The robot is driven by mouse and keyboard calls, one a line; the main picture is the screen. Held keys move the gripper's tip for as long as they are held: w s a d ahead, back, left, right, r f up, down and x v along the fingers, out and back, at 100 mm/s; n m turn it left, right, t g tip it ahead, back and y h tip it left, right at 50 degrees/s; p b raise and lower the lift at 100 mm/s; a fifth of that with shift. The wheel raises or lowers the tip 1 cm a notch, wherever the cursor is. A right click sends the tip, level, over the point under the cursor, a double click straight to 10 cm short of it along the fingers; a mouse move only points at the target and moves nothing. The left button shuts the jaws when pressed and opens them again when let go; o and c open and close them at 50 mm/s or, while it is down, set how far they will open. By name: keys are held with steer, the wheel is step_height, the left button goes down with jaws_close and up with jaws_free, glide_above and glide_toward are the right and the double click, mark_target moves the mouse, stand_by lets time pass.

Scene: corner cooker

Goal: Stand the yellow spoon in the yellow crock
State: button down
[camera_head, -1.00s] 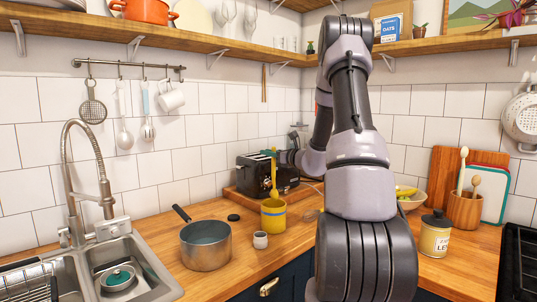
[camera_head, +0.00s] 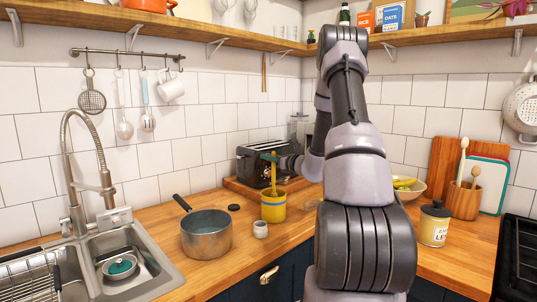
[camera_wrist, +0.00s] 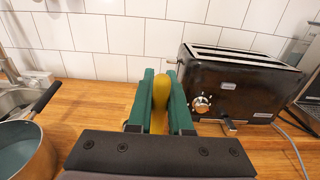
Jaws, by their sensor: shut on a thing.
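The yellow spoon (camera_head: 274,178) is upright, its lower end going down behind the front rim of the yellow crock (camera_head: 273,210). The crock stands upright on the wooden counter. My gripper (camera_head: 271,158) is above the crock and shut on the spoon near its top. In the wrist view the yellow spoon (camera_wrist: 161,92) sits between the green fingers of my gripper (camera_wrist: 161,100). The crock does not show in the wrist view. The spoon's tip is hidden inside or behind the crock wall, so I cannot tell whether it touches the bottom.
A black toaster (camera_head: 252,163) stands just behind the crock. A small white cup (camera_head: 260,229) and a steel saucepan (camera_head: 206,234) stand to its left, with a small black lid (camera_head: 234,207). A labelled jar (camera_head: 434,224) and wooden utensil pot (camera_head: 463,201) are at right.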

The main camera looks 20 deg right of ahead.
mark_target(275, 172)
steer(key=shift+f, duration=2.55)
steer(key=c, duration=0.8)
jaws_free()
steer(key=shift+f, duration=0.1)
steer(key=shift+o, duration=0.2)
steer(key=shift+v, duration=1.5)
steer(key=shift+s+d, duration=0.1)
steer(key=shift+s, duration=0.05)
